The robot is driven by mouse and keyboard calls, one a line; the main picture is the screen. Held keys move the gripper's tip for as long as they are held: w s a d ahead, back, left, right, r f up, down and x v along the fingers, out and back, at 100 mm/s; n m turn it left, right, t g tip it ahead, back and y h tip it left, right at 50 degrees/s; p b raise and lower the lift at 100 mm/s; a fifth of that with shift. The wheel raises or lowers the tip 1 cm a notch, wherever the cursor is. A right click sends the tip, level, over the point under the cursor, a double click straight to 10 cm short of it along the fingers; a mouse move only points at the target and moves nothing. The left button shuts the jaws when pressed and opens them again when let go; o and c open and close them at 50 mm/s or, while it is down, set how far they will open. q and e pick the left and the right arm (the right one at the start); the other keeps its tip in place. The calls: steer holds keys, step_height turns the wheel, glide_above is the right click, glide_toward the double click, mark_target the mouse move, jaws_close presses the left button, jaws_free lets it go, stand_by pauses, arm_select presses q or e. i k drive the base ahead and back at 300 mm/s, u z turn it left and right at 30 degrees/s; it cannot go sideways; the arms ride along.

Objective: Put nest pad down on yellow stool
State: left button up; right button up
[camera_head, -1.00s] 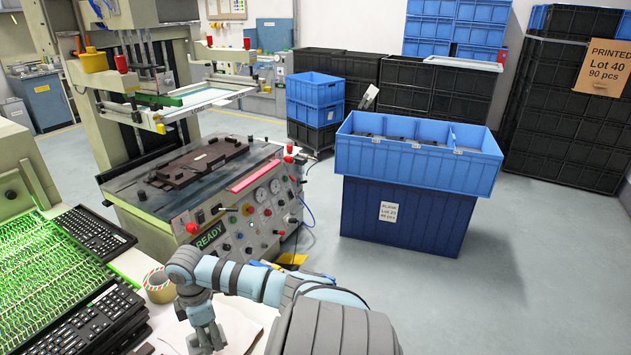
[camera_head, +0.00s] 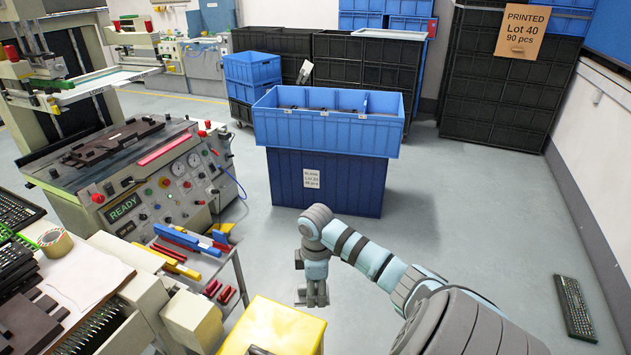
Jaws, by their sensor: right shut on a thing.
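The yellow stool (camera_head: 282,325) stands at the bottom centre, its flat top partly cut off by the frame's lower edge. My right gripper (camera_head: 312,300) points down just to the right of the stool's top, over the grey floor in the picture. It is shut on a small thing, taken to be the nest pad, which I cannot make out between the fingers. A small dark thing (camera_head: 259,350) shows on the stool at the bottom edge. My left gripper is not in view.
A tool cart (camera_head: 200,258) with coloured tools stands left of the stool. The printing machine (camera_head: 130,170) is behind it. A blue crate (camera_head: 325,135) on a darker crate stands at centre. A keyboard (camera_head: 574,307) lies on the floor at right.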

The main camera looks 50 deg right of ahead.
mark_target(281, 325)
steer(key=z, duration=0.05)
steer(key=i, duration=1)
steer(key=z, duration=0.8)
